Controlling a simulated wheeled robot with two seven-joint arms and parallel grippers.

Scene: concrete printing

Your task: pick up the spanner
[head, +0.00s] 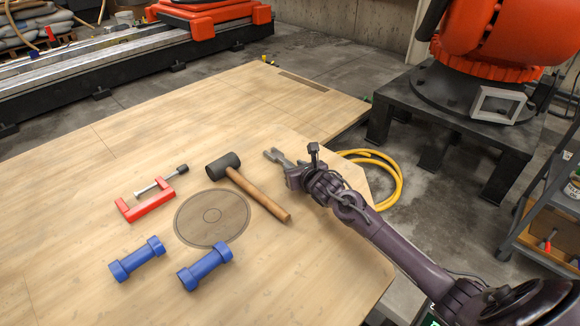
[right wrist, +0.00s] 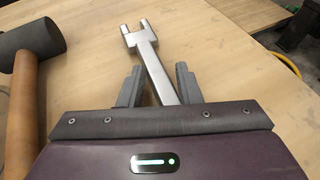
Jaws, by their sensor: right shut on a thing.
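The spanner (head: 274,156) is a grey metal tool with an open jaw at its far end. In the right wrist view the spanner (right wrist: 147,45) runs from its forked head back between the two fingers of my right gripper (right wrist: 157,85). My right gripper (head: 292,174) is shut on the spanner's handle, at the right part of the wooden table (head: 90,190). The rest of the handle is hidden by the gripper. I cannot tell whether the spanner touches the table. My left gripper is not in view.
A mallet (head: 258,193) lies just left of the spanner. A red clamp (head: 147,206) and two blue dumbbells (head: 138,259) lie further left, around a round mark (head: 212,217). A yellow hose (head: 398,185) lies beyond the table's right edge, near an orange robot's black stand (head: 400,95).

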